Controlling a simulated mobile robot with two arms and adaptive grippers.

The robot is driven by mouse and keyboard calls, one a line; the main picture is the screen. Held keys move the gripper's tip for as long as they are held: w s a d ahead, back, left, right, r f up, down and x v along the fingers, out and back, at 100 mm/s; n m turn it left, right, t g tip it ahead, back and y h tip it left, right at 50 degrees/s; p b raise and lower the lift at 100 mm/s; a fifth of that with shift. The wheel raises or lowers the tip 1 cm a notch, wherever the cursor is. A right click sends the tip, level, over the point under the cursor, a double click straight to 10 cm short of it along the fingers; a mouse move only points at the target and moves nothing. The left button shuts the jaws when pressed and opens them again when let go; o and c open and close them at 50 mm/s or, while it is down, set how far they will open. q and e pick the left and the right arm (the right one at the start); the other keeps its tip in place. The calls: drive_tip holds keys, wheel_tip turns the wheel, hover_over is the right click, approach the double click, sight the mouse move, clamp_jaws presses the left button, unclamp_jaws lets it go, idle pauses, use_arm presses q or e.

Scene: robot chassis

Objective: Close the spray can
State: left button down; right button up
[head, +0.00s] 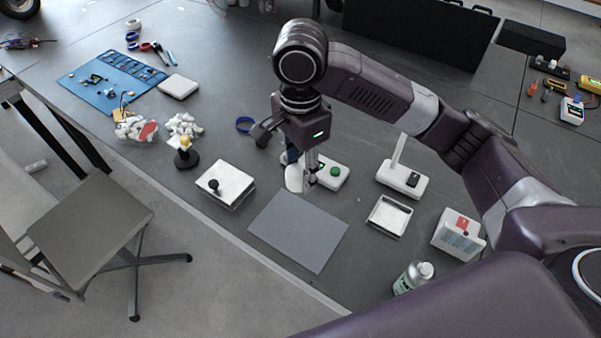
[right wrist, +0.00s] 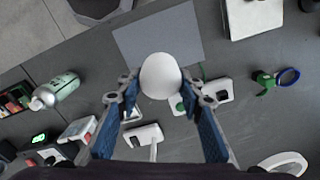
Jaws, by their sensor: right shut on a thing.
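The spray can (head: 411,279) stands at the front edge of the table, right of centre, with a pale green label and a grey-white top. It also shows at the left of the right wrist view (right wrist: 58,90), with its small nozzle bare. A white rounded cap (right wrist: 161,74) sits between the blue fingers of my right gripper (right wrist: 160,92), which is shut on it. In the head view the cap (head: 294,182) hangs under the gripper (head: 302,170), behind the grey mat and away from the can. My left gripper is not in view.
A grey mat (head: 298,231) lies in front of the gripper. A white tray (head: 390,216), a white box (head: 458,235) and a white stand (head: 402,180) are near the can. A white device with a green button (head: 334,173) is beside the gripper. A chair (head: 90,225) stands at left.

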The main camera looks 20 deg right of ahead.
idle(0.3)
drive_tip(key=shift+s+d+n, duration=0.2)
drive_tip(key=shift+n, duration=0.3)
drive_tip(key=s+d+r+n, duration=0.1)
drive_tip(key=s+d+n, duration=0.3)
drive_tip(key=n, duration=0.9)
drive_tip(key=shift+s+d+n, duration=0.35)
drive_tip(key=shift+s+n, duration=0.05)
drive_tip(key=shift+s, duration=1.5)
